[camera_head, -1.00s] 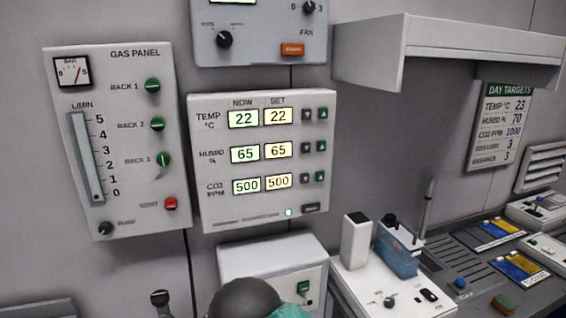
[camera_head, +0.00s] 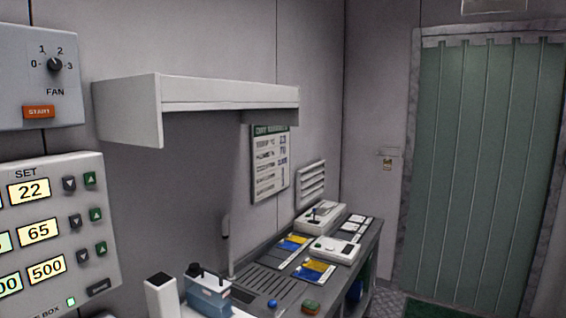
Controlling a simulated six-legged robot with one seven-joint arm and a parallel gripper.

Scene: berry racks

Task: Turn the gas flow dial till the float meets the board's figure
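The day targets board (camera_head: 270,165) hangs on the wall under the right end of a shelf. It is seen at a slant and most of its figures are too blurred to read. The gas panel with its flow dial and float is out of view now. My gripper is not in view.
A climate panel (camera_head: 55,250) and a fan box (camera_head: 38,85) are at the left edge. A white shelf (camera_head: 200,92) juts from the wall above a bench (camera_head: 258,283) with small devices. A green strip-curtain door (camera_head: 485,170) stands at right.

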